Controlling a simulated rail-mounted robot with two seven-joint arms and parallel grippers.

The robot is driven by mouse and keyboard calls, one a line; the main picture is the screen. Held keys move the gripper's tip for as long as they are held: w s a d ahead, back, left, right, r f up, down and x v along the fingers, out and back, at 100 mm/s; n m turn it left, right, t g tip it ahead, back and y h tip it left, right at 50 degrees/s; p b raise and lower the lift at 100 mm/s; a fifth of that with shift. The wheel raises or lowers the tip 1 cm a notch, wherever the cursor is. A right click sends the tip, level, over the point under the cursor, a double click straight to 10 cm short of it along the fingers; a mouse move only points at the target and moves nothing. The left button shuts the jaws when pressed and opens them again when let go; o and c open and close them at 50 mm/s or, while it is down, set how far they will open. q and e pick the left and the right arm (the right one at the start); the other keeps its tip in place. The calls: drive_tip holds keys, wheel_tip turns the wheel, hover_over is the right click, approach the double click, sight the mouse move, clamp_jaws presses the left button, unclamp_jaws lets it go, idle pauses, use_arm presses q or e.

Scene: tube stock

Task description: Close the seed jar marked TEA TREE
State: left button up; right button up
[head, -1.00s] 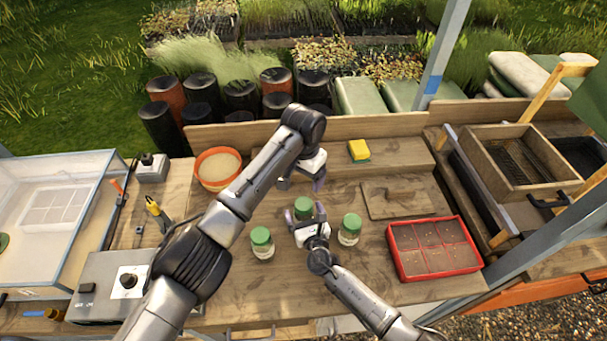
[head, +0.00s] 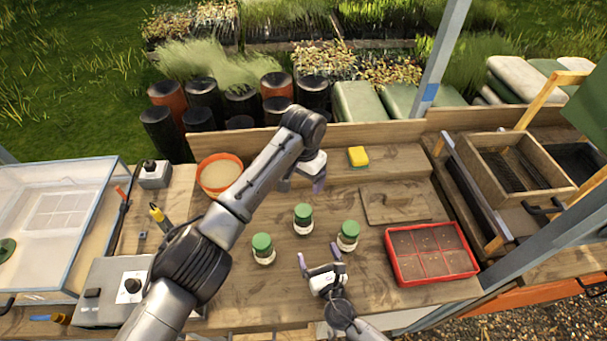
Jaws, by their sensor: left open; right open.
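Three small clear jars with green lids stand upright on the wooden bench: a left jar (head: 263,248), a middle jar (head: 303,218) set further back, and a right jar (head: 347,236). All three have a green lid on top. No label can be read, so I cannot tell which is TEA TREE. My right gripper (head: 319,262) is open and empty, in front of the jars between the middle and right ones, apart from them. My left gripper (head: 302,187) is open and empty, above the bench behind the middle jar.
A red seed tray (head: 433,281) lies to the right, with a wooden board (head: 392,203) behind it. A yellow-green sponge (head: 358,156) sits on the back ledge. An orange bowl (head: 220,174) stands back left. A grey control box (head: 113,290) is at front left. Bench space around the jars is clear.

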drive_tip(key=shift+s+d, duration=0.25)
drive_tip(key=shift+s, duration=0.45)
